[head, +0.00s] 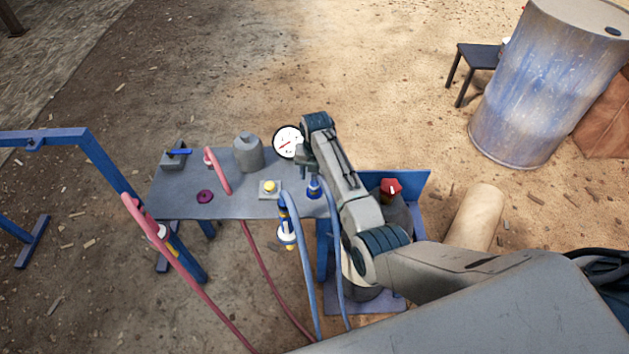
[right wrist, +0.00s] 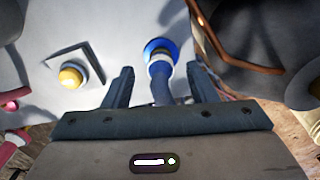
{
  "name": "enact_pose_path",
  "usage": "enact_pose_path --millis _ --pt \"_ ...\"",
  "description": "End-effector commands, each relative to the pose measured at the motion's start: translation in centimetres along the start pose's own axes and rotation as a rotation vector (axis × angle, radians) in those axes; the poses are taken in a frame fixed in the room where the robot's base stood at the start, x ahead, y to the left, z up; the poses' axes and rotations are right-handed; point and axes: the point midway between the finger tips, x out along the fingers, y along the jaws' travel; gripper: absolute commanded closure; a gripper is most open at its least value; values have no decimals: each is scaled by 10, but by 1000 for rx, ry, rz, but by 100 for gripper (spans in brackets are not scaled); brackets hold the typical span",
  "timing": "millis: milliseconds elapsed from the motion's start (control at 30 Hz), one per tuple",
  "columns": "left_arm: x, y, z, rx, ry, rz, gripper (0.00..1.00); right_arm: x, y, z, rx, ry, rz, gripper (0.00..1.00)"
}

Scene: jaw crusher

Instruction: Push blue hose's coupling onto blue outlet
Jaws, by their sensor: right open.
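The blue outlet (head: 314,187) is on the grey table's right part, and its blue flange (right wrist: 153,45) shows in the right wrist view. A blue hose end with a pale ring (right wrist: 159,62) lines up with the flange; I cannot tell whether it is fully seated. A blue hose (head: 334,240) runs down from there. Another blue hose (head: 304,275) hangs at the table's front, near a white and yellow fitting (head: 287,238). My right gripper (right wrist: 155,78) is open, its fingers on either side of the hose end. My left gripper is not in view.
A red knob (head: 391,188) is right of my forearm. A blue frame (head: 85,145) stands at left.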

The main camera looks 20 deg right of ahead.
Motion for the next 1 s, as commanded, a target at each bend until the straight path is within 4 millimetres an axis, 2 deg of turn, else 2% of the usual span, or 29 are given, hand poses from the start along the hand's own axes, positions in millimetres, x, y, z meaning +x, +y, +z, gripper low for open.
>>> enact_pose_path --millis 33,200,400,1000 --pt "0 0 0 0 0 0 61 -12 0 0 0 -4 2 48" --pt "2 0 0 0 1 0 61 -43 0 0 0 -3 2 48" --pt "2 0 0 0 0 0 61 -63 0 0 0 -1 1 48" --pt "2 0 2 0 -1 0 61 -65 -1 -1 5 0 0 48"
